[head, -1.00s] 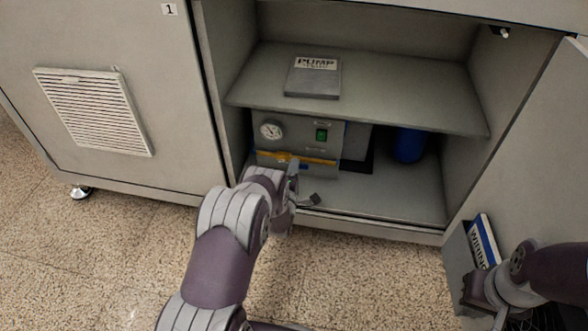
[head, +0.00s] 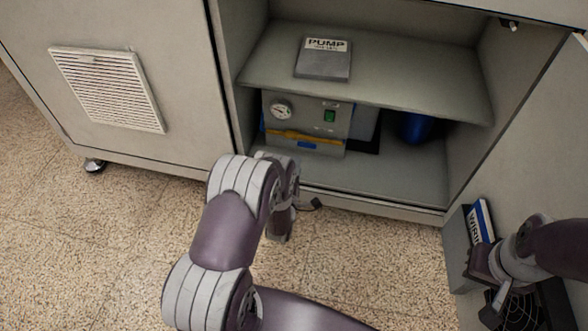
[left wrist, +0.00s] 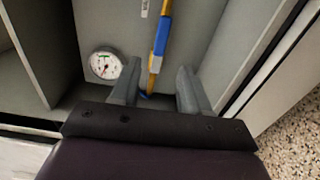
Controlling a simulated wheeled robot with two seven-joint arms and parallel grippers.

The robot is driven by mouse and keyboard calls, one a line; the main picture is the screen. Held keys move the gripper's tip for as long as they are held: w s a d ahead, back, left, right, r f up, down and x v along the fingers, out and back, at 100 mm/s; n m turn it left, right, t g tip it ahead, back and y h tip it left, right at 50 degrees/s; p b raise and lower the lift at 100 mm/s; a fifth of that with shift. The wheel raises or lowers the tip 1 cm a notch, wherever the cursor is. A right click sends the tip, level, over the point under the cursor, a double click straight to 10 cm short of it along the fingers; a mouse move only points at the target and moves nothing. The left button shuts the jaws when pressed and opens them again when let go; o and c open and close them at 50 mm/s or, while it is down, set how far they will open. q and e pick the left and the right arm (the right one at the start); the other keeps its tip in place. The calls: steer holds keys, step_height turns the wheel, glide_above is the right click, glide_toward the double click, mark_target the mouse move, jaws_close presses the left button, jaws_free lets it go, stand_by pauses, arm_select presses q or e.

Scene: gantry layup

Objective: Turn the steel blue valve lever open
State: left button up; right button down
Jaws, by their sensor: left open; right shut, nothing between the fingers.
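The grey pump unit (head: 335,113) stands on the cabinet floor with a yellow pipe (head: 290,135) along its front. A blue band (head: 307,145) shows on the pipe; the left wrist view shows it too (left wrist: 161,36). A small blue piece (left wrist: 145,96) shows low between my left fingers and may be part of the valve lever; I cannot tell its angle. My left gripper (left wrist: 158,82) is open, its fingers either side of the pipe's near end, with no contact visible. In the head view my forearm mostly hides it. My right gripper (head: 490,315) is shut and empty at lower right.
A shelf (head: 390,85) above the pump carries a PUMP booklet (head: 323,62). A blue cylinder (head: 415,127) stands right of the pump. The open door (head: 560,130) bears a holder with a binder (head: 482,222). A pressure gauge (left wrist: 105,64) sits beside the pipe.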

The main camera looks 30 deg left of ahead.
arm_select(q)
steer(key=shift+p+v, duration=0.35)
steer(key=shift+v, duration=1.65)
